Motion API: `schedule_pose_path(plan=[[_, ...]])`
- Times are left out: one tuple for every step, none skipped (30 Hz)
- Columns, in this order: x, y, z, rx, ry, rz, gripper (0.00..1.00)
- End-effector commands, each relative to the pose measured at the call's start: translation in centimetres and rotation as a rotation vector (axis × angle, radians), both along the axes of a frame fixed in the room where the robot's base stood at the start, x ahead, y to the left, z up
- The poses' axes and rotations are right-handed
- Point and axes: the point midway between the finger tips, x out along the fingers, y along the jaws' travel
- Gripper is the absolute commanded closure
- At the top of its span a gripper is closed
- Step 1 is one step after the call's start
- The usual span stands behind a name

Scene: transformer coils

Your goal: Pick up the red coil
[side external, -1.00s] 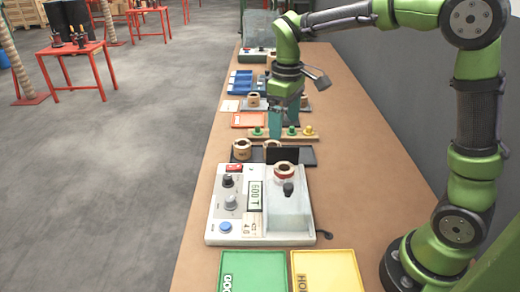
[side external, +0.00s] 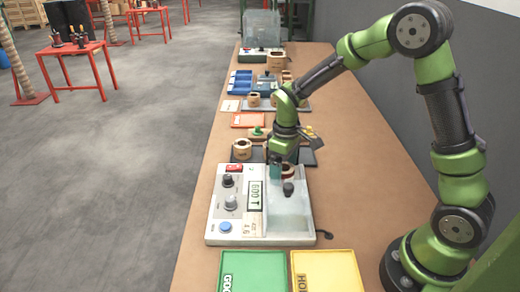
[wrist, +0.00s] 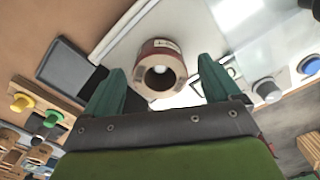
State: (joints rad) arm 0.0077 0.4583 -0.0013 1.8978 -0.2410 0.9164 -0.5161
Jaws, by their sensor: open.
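The red coil (wrist: 160,67) is a short ring with a dark red outer band and a tan end face around a central hole. In the wrist view it lies ahead of and between the two green fingers of my gripper (wrist: 163,80), with a gap on both sides. In the side external view the red coil (side external: 288,171) sits at the far end of the white test machine (side external: 240,240), partly hidden by my gripper (side external: 277,172). My gripper is open and empty, right at the coil. Exact height above it is hard to tell.
A green tray (side external: 255,285) and a yellow tray (side external: 328,285) lie at the near end of the table. A tan coil (side external: 242,149) and a dark plate (side external: 308,156) are just beyond the machine. Knobs and a black-knobbed lever are close by.

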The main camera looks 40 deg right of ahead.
Motion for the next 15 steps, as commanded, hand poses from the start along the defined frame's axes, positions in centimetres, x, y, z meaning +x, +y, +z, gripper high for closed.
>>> schedule_pose_path(plan=[[-0.05, 0.05, -0.6, 0.0, 0.002, 0.001, 0.1], [-0.05, 0.05, -0.83, 0.0, 0.002, 0.001, 0.1], [-0.05, 0.05, -1.02, 0.001, 0.001, 0.0, 0.1], [-0.03, 0.06, -1.09, 0.0, 0.0, 0.0, 0.1], [-0.01, 0.05, -1.13, 0.0, 0.0, 0.0, 0.1], [0.0, 0.05, -1.14, 0.0, -0.001, 0.0, 0.1], [0.01, 0.05, -1.13, 0.0, -0.001, 0.0, 0.1], [0.01, 0.05, -1.12, 0.0, -0.001, 0.0, 0.1], [0.01, 0.05, -1.11, 0.0, -0.001, 0.0, 0.1], [0.01, 0.05, -1.11, 0.0, -0.001, 0.0, 0.1], [0.01, 0.05, -1.1, 0.0, -0.001, 0.001, 0.13], [0.01, 0.05, -1.1, 0.0, -0.001, 0.001, 0.19], [0.01, 0.05, -1.09, 0.0, -0.001, 0.001, 0.24], [0.01, 0.05, -1.09, 0.0, -0.001, 0.001, 0.28], [0.01, 0.05, -1.08, 0.0, -0.001, 0.001, 0.34]])
